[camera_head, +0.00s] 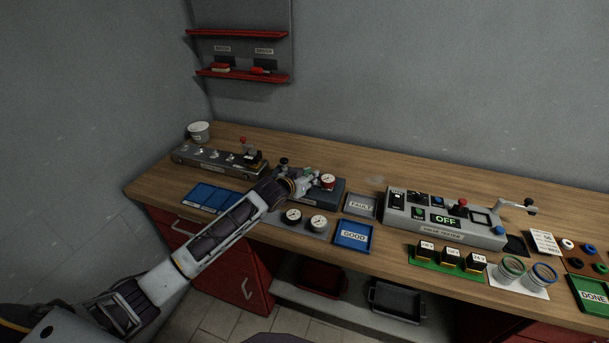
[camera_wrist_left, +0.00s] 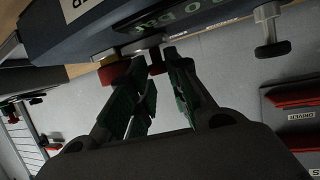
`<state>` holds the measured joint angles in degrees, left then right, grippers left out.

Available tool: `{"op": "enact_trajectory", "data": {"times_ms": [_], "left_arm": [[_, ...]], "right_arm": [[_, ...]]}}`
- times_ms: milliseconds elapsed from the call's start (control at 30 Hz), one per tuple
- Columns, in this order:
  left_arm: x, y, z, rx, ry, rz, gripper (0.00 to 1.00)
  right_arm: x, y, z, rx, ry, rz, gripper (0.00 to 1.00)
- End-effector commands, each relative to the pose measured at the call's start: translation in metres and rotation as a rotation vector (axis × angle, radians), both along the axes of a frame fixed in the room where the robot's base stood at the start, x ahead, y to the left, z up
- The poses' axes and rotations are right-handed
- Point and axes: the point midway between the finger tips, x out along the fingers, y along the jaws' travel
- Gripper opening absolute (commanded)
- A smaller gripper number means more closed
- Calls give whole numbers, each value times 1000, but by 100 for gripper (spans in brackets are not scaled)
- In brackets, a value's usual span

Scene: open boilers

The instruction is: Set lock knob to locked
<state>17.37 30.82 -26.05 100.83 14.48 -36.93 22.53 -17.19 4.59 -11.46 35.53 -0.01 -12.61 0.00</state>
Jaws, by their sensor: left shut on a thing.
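My left gripper (camera_head: 311,176) reaches over the dark box-shaped device (camera_head: 335,191) in the middle of the bench. In the left wrist view, the fingers of my left gripper (camera_wrist_left: 163,66) close around a small dark knob (camera_wrist_left: 155,62) on the device's face. Its tip shows between the finger pads. This looks like the lock knob, but its markings are hidden, so its setting cannot be told. A red-rimmed gauge (camera_head: 328,182) sits on the device, right beside the fingers. A black knob on a stem (camera_head: 283,161) stands behind the gripper. My right gripper is out of view.
Two loose gauges (camera_head: 305,220) lie on a grey mat in front. A grey FAULT tray (camera_head: 360,205) and a blue GOOD tray (camera_head: 354,236) are at the right. A valve tester (camera_head: 445,219) stands further right. A long grey panel (camera_head: 212,160) is at the left.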

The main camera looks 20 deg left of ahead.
Motion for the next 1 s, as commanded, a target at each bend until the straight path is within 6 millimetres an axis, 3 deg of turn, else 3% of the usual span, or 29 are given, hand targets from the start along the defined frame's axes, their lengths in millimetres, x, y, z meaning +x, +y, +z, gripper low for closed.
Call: {"op": "enact_trajectory", "data": {"times_ms": [400,433,600,1000], "left_arm": [[0,-6,1,-3,-2,-2,0],[0,-7,2,-3,-3,-2,22],[0,-6,1,-2,-2,-1,44],[0,-4,0,0,0,0,44]], "right_arm": [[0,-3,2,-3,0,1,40],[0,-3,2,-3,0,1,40],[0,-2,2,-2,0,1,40],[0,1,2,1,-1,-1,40]]}}
